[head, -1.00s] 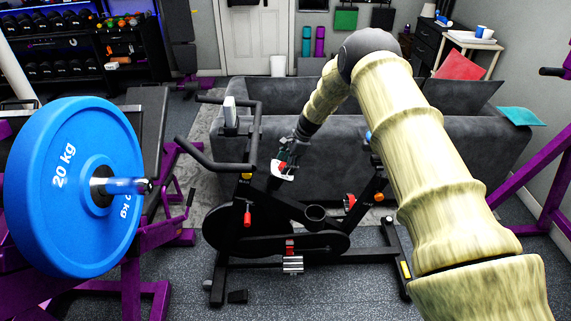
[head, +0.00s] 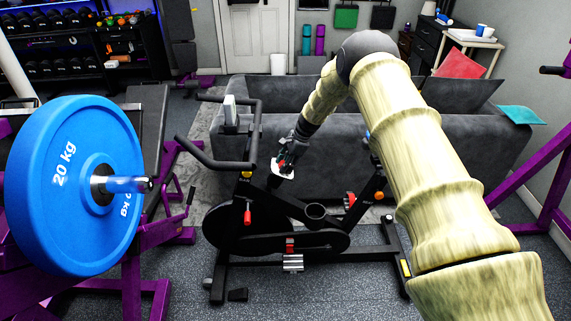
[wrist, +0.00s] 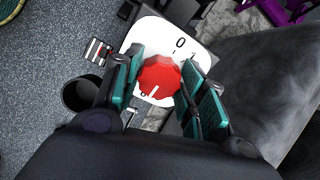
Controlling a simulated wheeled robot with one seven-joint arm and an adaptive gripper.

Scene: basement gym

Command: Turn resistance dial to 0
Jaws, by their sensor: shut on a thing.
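The resistance dial (wrist: 160,76) is a red, many-sided knob on a white plate (wrist: 143,30) with black numbers. In the wrist view, 0 and 1 show beyond the knob. A white mark on the knob's near side points toward the bottom of the picture, away from the 0. My gripper (wrist: 158,84) is shut on the knob, with a teal-padded finger on each side. In the head view, my gripper (head: 284,160) is at the white plate on the exercise bike (head: 285,212); the fingers hide most of the knob there.
The bike's handlebar (head: 215,160) is left of my gripper. A grey sofa (head: 440,150) stands close behind the bike. A blue 20 kg weight plate (head: 65,215) is at the left. A cup holder (head: 316,211) sits on the bike frame near the dial.

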